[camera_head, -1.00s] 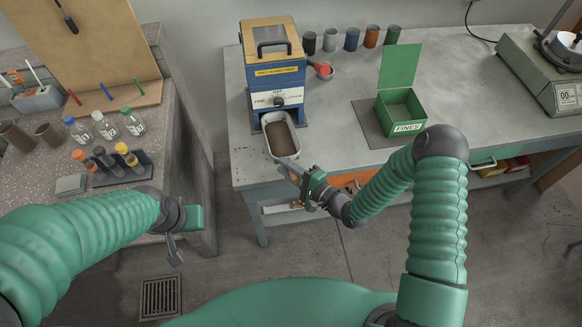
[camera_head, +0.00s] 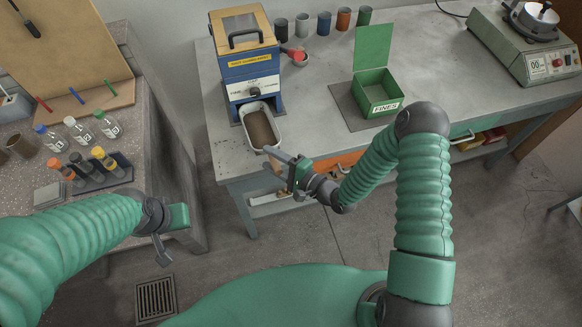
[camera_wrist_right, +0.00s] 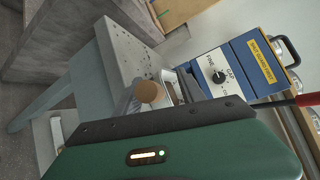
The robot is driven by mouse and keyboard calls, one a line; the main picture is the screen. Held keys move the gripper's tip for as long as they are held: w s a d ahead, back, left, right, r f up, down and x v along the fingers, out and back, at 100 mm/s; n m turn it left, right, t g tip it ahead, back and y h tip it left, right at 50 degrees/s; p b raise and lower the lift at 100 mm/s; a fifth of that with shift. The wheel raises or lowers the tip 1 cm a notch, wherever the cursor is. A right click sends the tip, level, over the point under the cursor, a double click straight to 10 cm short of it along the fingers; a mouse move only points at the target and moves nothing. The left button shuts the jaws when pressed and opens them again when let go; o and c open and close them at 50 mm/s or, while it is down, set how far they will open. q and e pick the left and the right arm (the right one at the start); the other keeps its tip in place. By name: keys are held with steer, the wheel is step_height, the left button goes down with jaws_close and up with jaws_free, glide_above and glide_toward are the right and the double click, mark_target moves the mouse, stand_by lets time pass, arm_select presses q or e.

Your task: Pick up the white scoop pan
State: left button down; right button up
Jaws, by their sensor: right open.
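The white scoop pan (camera_head: 279,128) sits at the front edge of the bench, under the outlet of the blue mill, and holds brown material. In the right wrist view, the round tan end of its handle (camera_wrist_right: 150,92) points toward the camera. My right gripper (camera_head: 283,162) is open at the handle end, just in front of the bench edge; whether it touches the handle is unclear. In the wrist view, part of the gripper hides most of the pan (camera_wrist_right: 172,86). My left gripper (camera_head: 168,222) hangs by the left counter, its jaws unclear.
The blue mill (camera_head: 251,72) stands behind the pan. A green box (camera_head: 378,100) marked FINES is to the right, with several cups (camera_head: 323,22) behind. Bottles and vials crowd the left counter (camera_head: 160,150). Bench between pan and box is clear.

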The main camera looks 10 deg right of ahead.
steer(key=v, duration=1.5)
steer(key=shift+s+d+b, duration=0.25)
steer(key=shift+b, duration=0.1)
